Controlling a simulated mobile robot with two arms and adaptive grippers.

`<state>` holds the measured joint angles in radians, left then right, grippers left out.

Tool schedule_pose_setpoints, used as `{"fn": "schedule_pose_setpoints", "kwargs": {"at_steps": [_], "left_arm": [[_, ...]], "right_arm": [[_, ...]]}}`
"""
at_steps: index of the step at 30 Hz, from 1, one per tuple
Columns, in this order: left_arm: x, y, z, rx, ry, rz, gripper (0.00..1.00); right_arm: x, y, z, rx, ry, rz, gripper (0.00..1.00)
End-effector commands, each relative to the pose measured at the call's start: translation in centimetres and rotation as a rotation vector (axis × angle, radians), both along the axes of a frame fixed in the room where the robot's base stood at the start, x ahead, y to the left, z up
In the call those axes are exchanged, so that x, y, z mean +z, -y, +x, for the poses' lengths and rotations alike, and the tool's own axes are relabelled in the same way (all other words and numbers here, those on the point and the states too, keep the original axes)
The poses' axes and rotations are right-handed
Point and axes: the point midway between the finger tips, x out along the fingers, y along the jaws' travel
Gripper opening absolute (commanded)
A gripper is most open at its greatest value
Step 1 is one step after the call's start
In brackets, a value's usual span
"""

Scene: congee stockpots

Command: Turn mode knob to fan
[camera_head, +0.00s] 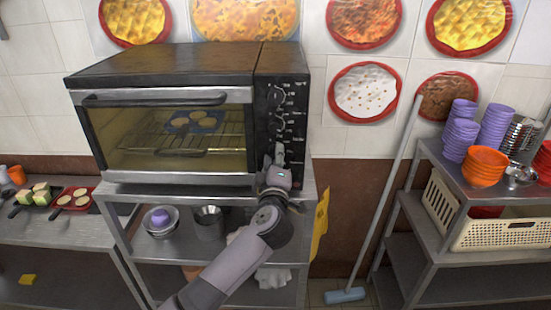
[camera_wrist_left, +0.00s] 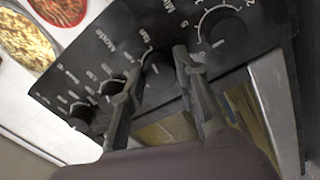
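The toaster oven's black control panel (camera_head: 284,112) carries a column of dark knobs with small white marks. In the left wrist view a black knob (camera_wrist_left: 159,66) lies between my left gripper's two fingers. Small lettering on the panel (camera_wrist_left: 100,60) beside the knobs is partly blurred; one label seems to read "fan". My left gripper (camera_head: 277,158) is at the lower part of the panel. Its fingers, spread apart in the left wrist view (camera_wrist_left: 160,66), straddle the knob; I cannot tell whether they touch it. The knob's pointer is not clear. My right gripper is not in view.
The oven (camera_head: 170,110) has its glass door closed, with a muffin tray (camera_head: 193,122) inside. It stands on a metal rack (camera_head: 305,200). A broom (camera_head: 385,200) leans against the wall to the right. A shelf with purple bowls (camera_head: 460,130) and a cream basket (camera_head: 490,225) is farther right.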

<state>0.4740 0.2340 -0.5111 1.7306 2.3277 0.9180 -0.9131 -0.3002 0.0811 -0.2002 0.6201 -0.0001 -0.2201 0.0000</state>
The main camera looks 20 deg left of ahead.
Motion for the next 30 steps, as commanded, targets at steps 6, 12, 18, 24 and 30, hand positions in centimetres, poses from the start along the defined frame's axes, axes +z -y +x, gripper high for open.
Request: {"fn": "schedule_pose_setpoints", "kwargs": {"at_steps": [6, 12, 18, 24, 30], "left_arm": [[-0.2, 0.0, 0.0, 0.0, -0.003, -0.001, 0.43], [-0.1, 0.0, 0.0, 0.0, -0.001, -0.001, 0.48], [-0.1, 0.1, -0.2, 0.0, -0.001, -0.001, 0.48], [-0.3, 0.8, -2.6, -0.003, -0.002, -0.003, 0.48], [-0.6, 1.9, -6.8, -0.002, -0.002, -0.004, 0.48]], "right_arm": [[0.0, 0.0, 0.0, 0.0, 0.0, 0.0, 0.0], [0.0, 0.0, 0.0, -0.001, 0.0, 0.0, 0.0], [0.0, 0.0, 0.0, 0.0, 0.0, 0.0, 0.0], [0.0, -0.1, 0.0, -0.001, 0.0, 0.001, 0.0], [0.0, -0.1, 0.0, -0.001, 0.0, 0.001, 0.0]]}}
